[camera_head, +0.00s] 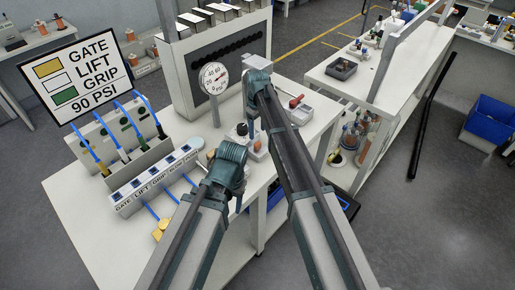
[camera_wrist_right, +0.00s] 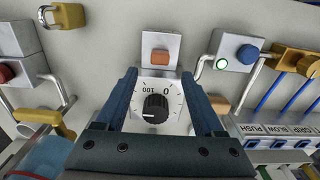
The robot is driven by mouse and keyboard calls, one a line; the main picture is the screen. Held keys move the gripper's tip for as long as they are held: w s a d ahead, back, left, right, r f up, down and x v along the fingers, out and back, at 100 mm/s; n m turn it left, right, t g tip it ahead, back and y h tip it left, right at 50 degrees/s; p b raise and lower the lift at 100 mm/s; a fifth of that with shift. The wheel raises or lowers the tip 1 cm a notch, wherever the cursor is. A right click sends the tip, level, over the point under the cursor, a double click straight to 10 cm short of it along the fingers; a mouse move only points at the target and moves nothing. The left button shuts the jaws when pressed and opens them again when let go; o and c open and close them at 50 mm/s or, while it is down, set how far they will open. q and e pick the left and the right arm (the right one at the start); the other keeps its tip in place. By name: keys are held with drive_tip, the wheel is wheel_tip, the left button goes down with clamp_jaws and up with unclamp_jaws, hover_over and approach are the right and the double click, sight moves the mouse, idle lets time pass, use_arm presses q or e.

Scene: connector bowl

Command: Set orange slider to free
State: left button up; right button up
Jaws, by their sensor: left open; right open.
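In the right wrist view, an orange slider (camera_wrist_right: 160,57) sits on a pale square plate (camera_wrist_right: 161,43), just beyond my right fingertips. My right gripper (camera_wrist_right: 160,75) is open, with a finger on each side of a black knob (camera_wrist_right: 155,107) on a white 0–100 dial. Nothing shows held between the fingers. In the head view, a small orange part (camera_head: 257,146) shows on the table between my arms; I cannot tell if it is the slider. My left gripper (camera_head: 227,164) is over the table, lower in the picture; its fingertips are mostly hidden by its own wrist.
A sign (camera_head: 82,75) reads GATE, LIFT, GRIP, 90 PSI. A labelled button strip (camera_head: 157,177) with blue hoses stands at the left. A pressure gauge (camera_head: 214,78) stands behind. The right wrist view also shows a brass padlock (camera_wrist_right: 68,15) and a blue button (camera_wrist_right: 247,54).

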sight(258, 143)
wheel_tip(258, 143, down, 7)
drive_tip(key=b, duration=0.6)
drive_tip(key=shift+f, duration=0.2)
clamp_jaws()
idle(1.0)
